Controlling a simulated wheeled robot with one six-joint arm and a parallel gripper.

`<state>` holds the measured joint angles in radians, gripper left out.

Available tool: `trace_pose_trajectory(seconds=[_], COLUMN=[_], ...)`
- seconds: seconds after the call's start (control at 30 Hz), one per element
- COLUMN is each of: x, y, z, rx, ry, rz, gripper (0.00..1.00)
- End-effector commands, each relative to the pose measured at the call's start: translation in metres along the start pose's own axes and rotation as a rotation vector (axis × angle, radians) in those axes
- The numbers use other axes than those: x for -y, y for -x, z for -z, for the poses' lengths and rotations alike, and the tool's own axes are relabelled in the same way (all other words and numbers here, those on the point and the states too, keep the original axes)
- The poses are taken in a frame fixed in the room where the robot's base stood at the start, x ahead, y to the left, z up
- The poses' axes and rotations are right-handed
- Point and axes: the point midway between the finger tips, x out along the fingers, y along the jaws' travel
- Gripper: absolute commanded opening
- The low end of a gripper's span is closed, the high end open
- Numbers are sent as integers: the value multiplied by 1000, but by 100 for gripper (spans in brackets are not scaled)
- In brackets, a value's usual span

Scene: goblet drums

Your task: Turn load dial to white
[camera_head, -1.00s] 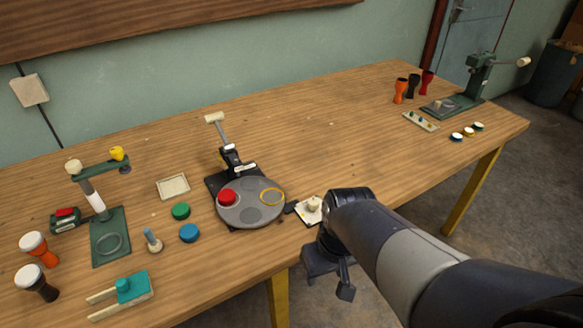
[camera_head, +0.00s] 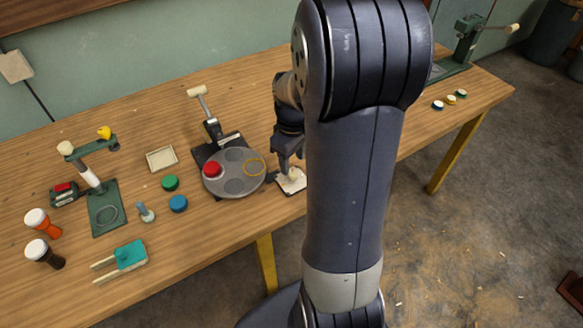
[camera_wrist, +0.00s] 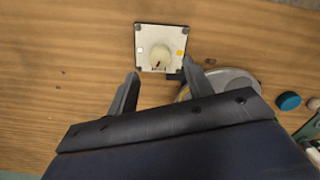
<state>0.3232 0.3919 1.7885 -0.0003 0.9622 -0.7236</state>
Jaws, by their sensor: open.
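The load dial is a cream knob (camera_wrist: 160,53) on a square white plate (camera_wrist: 146,64). In the wrist view the plate has a pale patch on its left and an orange-yellow patch on its right. A small dark mark shows on the knob's lower side; I cannot tell surely where it points. My gripper (camera_wrist: 160,73) is open and empty, its two fingers just short of the plate, one towards each side. In the head view my gripper (camera_head: 289,160) is just above the dial plate (camera_head: 291,184), and the knob is partly hidden.
A grey turntable (camera_head: 236,191) with a red disc (camera_head: 212,168) stands just left of the dial, close to my gripper. Green (camera_head: 170,183) and blue (camera_head: 178,204) discs lie further left.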

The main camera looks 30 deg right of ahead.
Motion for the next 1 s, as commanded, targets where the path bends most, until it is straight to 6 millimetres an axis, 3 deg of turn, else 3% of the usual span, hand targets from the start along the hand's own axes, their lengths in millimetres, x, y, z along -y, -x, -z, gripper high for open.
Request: trace_pose_trajectory(seconds=[0.1,0.23,0.63,1.0], x=[1,0,0,0], y=[-21,-35,-42,-42], z=[0,0,0,0], rx=[3,1,-1,-1], ry=[0,0,-1,-1], rz=[2,1,-1,-1], gripper=[49,49,49,18])
